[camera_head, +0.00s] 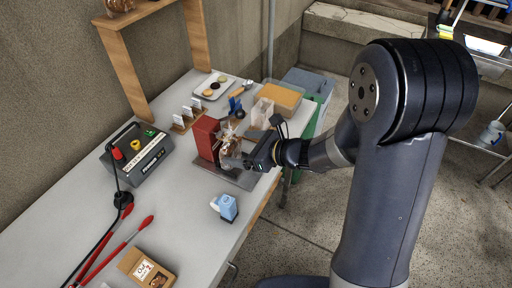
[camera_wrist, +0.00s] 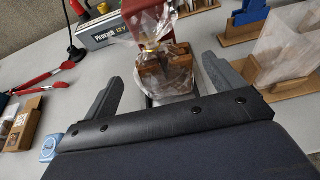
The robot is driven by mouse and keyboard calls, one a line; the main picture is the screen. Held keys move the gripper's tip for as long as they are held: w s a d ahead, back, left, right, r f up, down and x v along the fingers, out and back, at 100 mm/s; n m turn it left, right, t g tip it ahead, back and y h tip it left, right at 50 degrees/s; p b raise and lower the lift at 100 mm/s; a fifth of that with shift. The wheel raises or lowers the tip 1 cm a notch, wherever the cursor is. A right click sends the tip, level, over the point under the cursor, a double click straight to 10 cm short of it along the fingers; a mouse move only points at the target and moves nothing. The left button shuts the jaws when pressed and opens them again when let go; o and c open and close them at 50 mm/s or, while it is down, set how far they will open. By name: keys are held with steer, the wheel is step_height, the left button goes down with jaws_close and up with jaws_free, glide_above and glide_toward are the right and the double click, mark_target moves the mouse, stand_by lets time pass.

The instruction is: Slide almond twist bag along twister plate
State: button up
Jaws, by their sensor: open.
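The almond twist bag (camera_head: 230,158) is clear plastic with brown contents and stands at the red twister (camera_head: 205,138), over its grey metal plate (camera_head: 238,180). In the wrist view the bag (camera_wrist: 165,72) shows a gathered neck with a yellow band. My gripper (camera_head: 248,160) is at the right side of the bag. Its two fingers (camera_wrist: 162,72) are apart, one on each side of the bag, with gaps visible on both sides. The plate is mostly hidden under the bag in the wrist view.
A clear bag (camera_wrist: 290,45) on a wooden stand is at the right in the wrist view.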

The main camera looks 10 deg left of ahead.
mark_target(235, 146)
steer(key=x, duration=0.5)
steer(key=shift+c, duration=0.4)
steer(key=c, duration=0.7)
steer(key=shift+r, duration=0.1)
steer(key=shift+s+d+b, duration=0.2)
steer(key=shift+s+d, duration=0.2)
steer(key=shift+d, duration=0.55)
steer(key=shift+s+d+b, duration=0.15)
steer(key=shift+s+d, duration=0.25)
steer(key=shift+d, duration=0.55)
steer(key=shift+s+d+b, duration=0.2)
steer(key=shift+s+d, duration=0.2)
steer(key=shift+d, duration=0.55)
stand_by(0.9)
steer(key=shift+b, duration=0.45)
stand_by(0.9)
